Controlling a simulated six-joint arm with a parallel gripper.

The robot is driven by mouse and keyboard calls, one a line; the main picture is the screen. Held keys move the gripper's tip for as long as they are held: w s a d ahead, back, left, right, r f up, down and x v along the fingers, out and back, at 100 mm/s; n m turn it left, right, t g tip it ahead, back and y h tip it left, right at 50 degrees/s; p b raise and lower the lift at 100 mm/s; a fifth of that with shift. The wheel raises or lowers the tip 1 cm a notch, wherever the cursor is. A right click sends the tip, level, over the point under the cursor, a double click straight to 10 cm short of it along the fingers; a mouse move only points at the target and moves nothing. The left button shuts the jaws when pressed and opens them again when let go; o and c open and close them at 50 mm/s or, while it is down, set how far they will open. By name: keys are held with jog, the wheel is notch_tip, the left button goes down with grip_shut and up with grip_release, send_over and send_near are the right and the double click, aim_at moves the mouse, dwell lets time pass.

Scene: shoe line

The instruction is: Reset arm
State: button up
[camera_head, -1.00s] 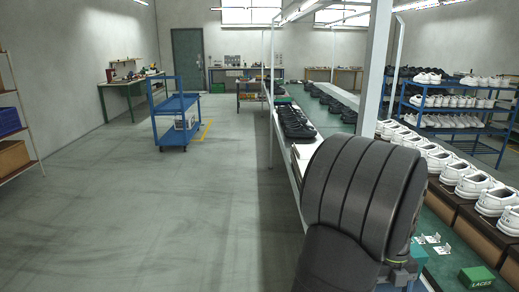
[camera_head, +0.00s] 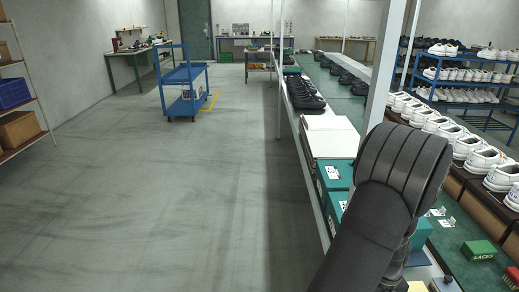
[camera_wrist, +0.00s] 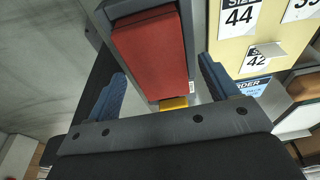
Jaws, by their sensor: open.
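In the wrist view my gripper (camera_wrist: 162,80) is open, its two blue ridged fingers set wide apart. A red block (camera_wrist: 152,50) in a grey frame shows between and beyond the fingers, with a small yellow part (camera_wrist: 174,103) below it. I cannot tell how far away the red block is, and I see no finger closed on it. In the head view my dark arm covers the lower right, over the bench, and my fingers are hidden.
Teal boxes (camera_head: 334,176) and a white board (camera_head: 334,143) lie left of my arm. White shoes (camera_head: 482,163) line the right, with a green laces box (camera_head: 478,250) nearby. Size signs (camera_wrist: 242,14) stand upper right in the wrist view.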

jog(key=shift+f, duration=0.2)
jog(key=w+r, duration=0.3)
jog(key=r, duration=1.4)
jog(key=s+f, duration=0.1)
jog(key=f, duration=0.4)
jog(key=s+f, duration=0.1)
jog(key=f, duration=0.5)
jog(key=s+f, duration=0.1)
jog(key=f, duration=0.5)
jog(key=shift+s+f, duration=0.1)
notch_tip(320, 180, up, 7)
jog(key=shift+d+r, duration=0.1)
jog(key=shift+r, duration=0.05)
jog(key=shift+w+d+f+n, duration=0.15)
jog(key=shift+d+n, duration=0.15)
jog(key=shift+d, duration=0.35)
jog(key=shift+w+d+f+n, duration=0.1)
jog(key=shift+d+n, duration=0.2)
jog(key=shift+d, duration=0.3)
jog(key=shift+w+d+n, duration=0.1)
jog(key=shift+d+n, duration=0.4)
jog(key=shift+d, duration=0.5)
jog(key=shift+o, duration=0.3)
